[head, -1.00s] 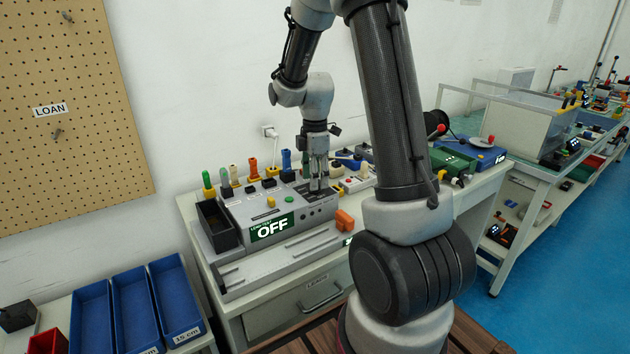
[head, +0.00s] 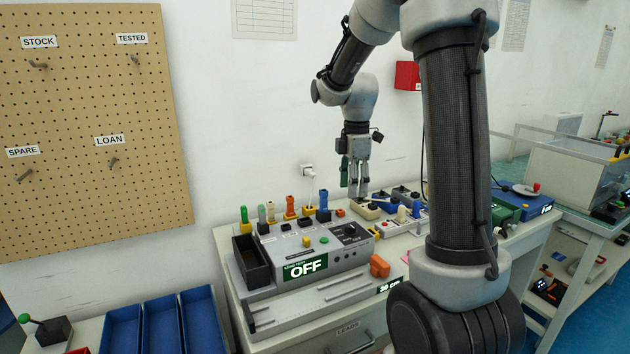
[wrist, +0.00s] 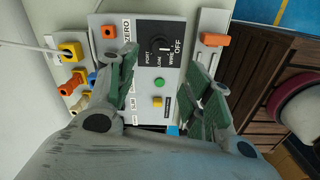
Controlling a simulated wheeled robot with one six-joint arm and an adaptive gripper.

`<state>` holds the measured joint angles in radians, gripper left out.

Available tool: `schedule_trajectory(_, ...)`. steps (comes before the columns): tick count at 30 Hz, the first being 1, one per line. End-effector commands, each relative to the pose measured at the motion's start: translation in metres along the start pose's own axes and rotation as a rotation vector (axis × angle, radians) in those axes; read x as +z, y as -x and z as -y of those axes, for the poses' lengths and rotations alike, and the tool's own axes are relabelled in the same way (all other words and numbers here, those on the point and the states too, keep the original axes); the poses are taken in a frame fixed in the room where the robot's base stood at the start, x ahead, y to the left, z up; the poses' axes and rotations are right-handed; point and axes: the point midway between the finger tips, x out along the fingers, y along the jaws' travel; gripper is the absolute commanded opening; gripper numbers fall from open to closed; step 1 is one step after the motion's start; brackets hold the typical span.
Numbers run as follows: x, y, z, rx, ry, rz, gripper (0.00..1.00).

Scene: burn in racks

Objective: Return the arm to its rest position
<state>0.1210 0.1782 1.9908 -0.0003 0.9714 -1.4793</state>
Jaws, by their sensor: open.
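My gripper (head: 358,188) hangs pointing down, above the back of the workbench near the wall. It is open and empty. In the wrist view my gripper (wrist: 165,100) shows its two green-padded fingers spread apart. Between and beyond them lies the grey test unit (wrist: 150,85) with a dial, a green button and a yellow button. In the head view the test unit (head: 285,250) stands on the bench below and left of my gripper, with a display reading OFF. My gripper is clear of it. My arm covers part of the bench at right.
Several coloured plugs (head: 290,207) stand along the back of the test unit. An orange block (head: 379,266) sits at its right. Blue bins (head: 162,325) stand at lower left. A pegboard (head: 90,130) with labelled hooks hangs on the wall. A green case (head: 505,212) is at right.

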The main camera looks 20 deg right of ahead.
Motion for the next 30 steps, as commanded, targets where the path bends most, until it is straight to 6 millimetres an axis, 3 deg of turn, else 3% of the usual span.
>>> schedule_trajectory(7,0.0,0.0,0.0,0.0,-0.064,0.0,0.51)
schedule_trajectory(10,0.0,-0.001,0.001,-0.003,-0.212,0.0,0.51)
schedule_trajectory(13,0.001,-0.012,0.016,-0.036,-0.419,0.011,0.51)
schedule_trajectory(17,0.003,-0.01,0.049,-0.048,-0.706,0.023,0.51)
schedule_trajectory(24,0.002,0.024,0.131,0.019,-1.181,-0.019,0.51)
schedule_trajectory(30,0.001,0.046,0.202,0.111,-1.399,-0.133,0.51)
